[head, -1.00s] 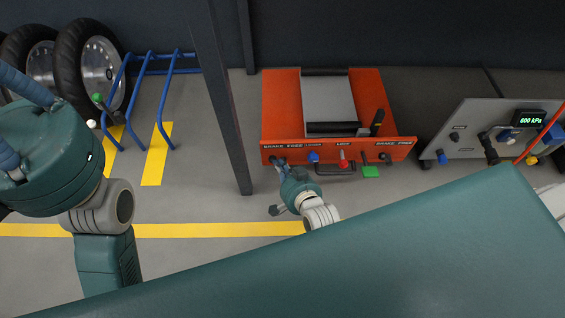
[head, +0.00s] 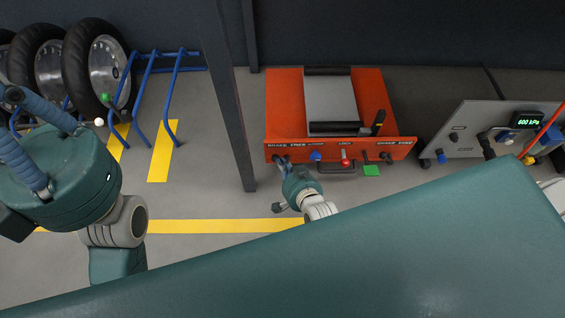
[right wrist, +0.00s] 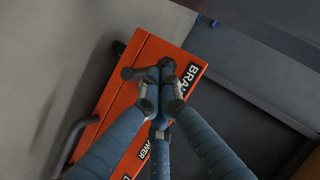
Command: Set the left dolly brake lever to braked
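The orange dolly (head: 285,105) stands against the back wall in the head view, with "BRAKE" and "FREE" labels at both ends of its front panel. The left dark brake lever (right wrist: 131,73) is at the panel's left end in the right wrist view, mostly hidden by my fingers. My right gripper (head: 281,162) is at this lever; its blue fingers (right wrist: 163,70) converge closely around it. The lever's exact setting cannot be read. My left gripper (head: 14,125) is at the far left, away from the dolly, its blue fingers spread and partly cut off by the frame.
The panel also has a blue knob (head: 316,155), a red knob (head: 345,161) and a right dark lever (head: 387,157). A post (head: 229,110) stands left of the dolly. A blue rack (head: 143,95) with wheels (head: 97,68) is further left. A grey gauge panel (head: 470,130) stands right.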

